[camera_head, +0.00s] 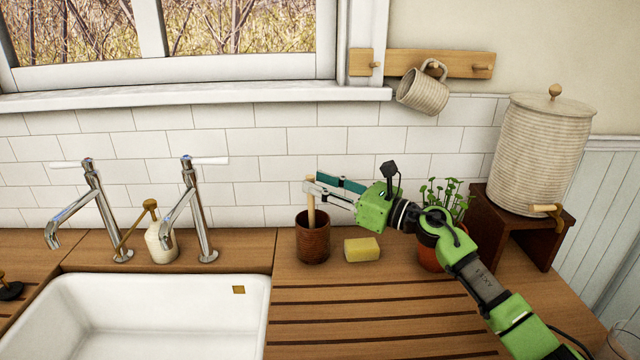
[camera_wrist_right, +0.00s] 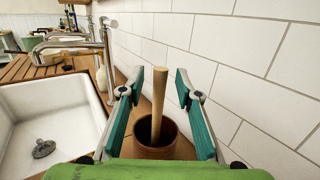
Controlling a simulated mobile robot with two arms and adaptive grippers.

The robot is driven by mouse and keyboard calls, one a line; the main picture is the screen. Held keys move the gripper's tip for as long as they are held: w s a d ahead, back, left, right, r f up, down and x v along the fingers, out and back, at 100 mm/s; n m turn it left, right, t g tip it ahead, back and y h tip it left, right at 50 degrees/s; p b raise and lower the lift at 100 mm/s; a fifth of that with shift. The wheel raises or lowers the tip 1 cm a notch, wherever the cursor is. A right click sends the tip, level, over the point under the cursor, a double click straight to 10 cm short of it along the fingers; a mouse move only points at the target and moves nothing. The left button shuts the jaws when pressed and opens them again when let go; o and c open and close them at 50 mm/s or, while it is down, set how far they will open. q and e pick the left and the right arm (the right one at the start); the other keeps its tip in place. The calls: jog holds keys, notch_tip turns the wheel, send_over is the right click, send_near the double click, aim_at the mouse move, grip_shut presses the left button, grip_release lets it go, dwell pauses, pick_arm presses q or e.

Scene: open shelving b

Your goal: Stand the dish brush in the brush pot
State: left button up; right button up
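The brush pot (camera_head: 313,246) is a reddish-brown ribbed pot on the wooden counter, right of the sink. The dish brush (camera_head: 311,208) stands in it, its pale wooden handle sticking up close to upright. The brush's lower end is hidden inside the pot. My right gripper (camera_head: 316,183) is at the handle's upper part, above the pot. In the wrist view my right gripper (camera_wrist_right: 157,88) is open, with its teal-padded fingers apart on either side of the handle (camera_wrist_right: 158,105) and gaps showing. The pot (camera_wrist_right: 151,148) shows below. My left gripper is not in view.
A yellow sponge (camera_head: 362,249) lies right of the pot, beside a potted plant (camera_head: 430,255). A white sink (camera_head: 150,287) with two taps (camera_head: 193,200) is at left. White tiles (camera_head: 270,165) stand close behind. Draining grooves (camera_head: 370,310) in front are clear.

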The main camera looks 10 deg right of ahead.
jog(key=v, duration=1.1)
jog(key=shift+s+d, duration=0.2)
dwell(0.4)
